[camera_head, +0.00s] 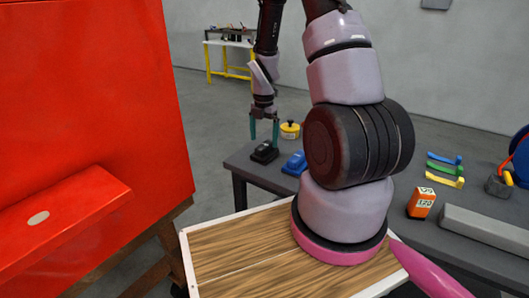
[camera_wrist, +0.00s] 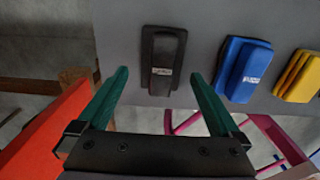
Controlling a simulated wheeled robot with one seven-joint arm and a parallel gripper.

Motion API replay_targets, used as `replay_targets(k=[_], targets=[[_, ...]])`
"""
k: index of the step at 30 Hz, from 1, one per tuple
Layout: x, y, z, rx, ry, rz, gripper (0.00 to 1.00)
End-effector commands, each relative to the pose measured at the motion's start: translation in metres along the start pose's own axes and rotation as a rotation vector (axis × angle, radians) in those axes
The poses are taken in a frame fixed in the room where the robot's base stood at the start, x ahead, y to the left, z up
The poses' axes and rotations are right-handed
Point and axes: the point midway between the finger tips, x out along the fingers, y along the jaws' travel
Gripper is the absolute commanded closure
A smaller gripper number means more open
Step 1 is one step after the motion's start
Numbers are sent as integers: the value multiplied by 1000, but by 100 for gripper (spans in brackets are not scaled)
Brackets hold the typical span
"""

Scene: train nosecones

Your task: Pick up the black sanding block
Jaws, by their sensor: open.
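The black sanding block (camera_head: 264,153) lies on the grey table near its far left corner. In the wrist view the black sanding block (camera_wrist: 162,60) shows ahead of the fingertips, roughly centred between them, with a small pale label on it. My gripper (camera_head: 264,132) is above the block, pointing down, with its two teal fingers apart. In the wrist view my gripper (camera_wrist: 158,78) has an empty gap between the fingers. I cannot tell exactly how much height separates the fingertips from the block.
A blue block (camera_head: 295,163) sits right of the black one, and a yellow one (camera_head: 290,130) stands behind. The grey table (camera_head: 450,222) also holds an orange box (camera_head: 421,203) and coloured clamp-like pieces. A large red panel (camera_head: 90,100) stands at left.

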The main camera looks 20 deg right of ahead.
Motion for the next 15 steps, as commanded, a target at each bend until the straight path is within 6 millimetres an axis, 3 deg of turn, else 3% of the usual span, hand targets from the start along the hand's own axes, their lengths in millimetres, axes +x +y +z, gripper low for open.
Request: replay_targets(k=[9,15], targets=[[44,-3,3,1,2,-2,0],[50,-2,3,1,0,0,0]])
